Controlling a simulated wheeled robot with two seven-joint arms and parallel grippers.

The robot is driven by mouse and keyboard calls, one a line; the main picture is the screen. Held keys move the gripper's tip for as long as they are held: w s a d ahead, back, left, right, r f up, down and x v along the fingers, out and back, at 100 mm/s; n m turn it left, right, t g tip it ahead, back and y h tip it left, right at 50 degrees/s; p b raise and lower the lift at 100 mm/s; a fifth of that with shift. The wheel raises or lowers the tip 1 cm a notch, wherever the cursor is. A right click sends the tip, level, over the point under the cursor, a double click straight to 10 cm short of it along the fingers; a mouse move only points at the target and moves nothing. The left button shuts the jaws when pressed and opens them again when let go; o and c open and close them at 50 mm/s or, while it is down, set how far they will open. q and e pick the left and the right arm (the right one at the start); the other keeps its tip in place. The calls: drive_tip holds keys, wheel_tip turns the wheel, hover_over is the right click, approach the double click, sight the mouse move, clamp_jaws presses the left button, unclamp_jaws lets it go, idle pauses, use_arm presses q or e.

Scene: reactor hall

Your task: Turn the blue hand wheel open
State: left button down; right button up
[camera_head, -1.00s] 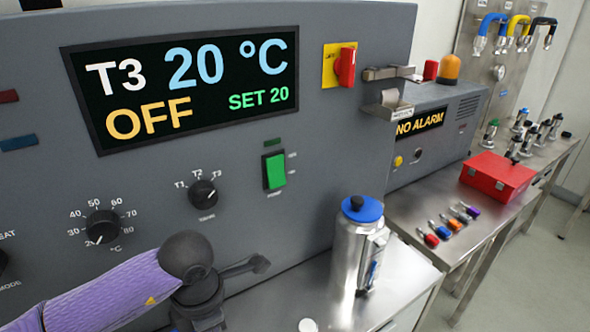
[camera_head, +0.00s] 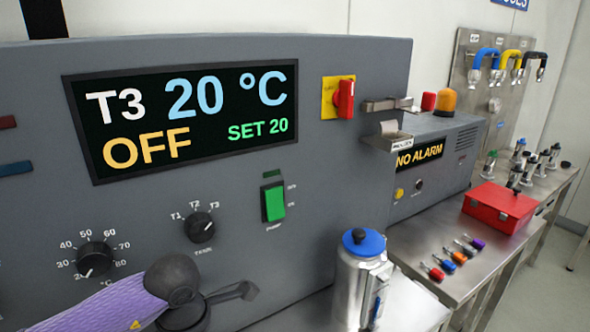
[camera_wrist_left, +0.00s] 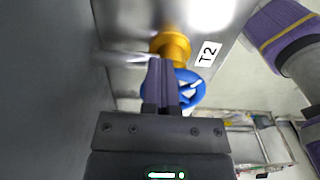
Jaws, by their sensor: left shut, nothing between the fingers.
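The blue hand wheel (camera_wrist_left: 201,88) shows in the left wrist view, on a yellow valve body (camera_wrist_left: 174,46) beside a plate marked T2 (camera_wrist_left: 207,53). My left gripper (camera_wrist_left: 160,64) is shut and empty. Its fingers lie over the left part of the wheel in the picture and hide part of its rim and spokes. I cannot tell whether they touch it. In the head view my purple left arm comes in at the bottom left, and neither its fingertips nor the wheel can be made out. My right gripper is in neither view.
The grey control cabinet (camera_head: 330,150) reads T3, 20 °C, OFF. A steel flask with a blue lid (camera_head: 357,280) stands on the bench before it. A red case (camera_head: 500,206) and several coloured small tools are on the right bench. A grey wall stands close left of the left gripper.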

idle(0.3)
use_arm(q)
wheel_tip(320, 180, up, 6)
drive_tip(key=p, duration=0.3)
drive_tip(key=shift+w+d+p, duration=0.15)
drive_tip(key=shift+w+p, duration=0.15)
drive_tip(key=shift+p, duration=0.05)
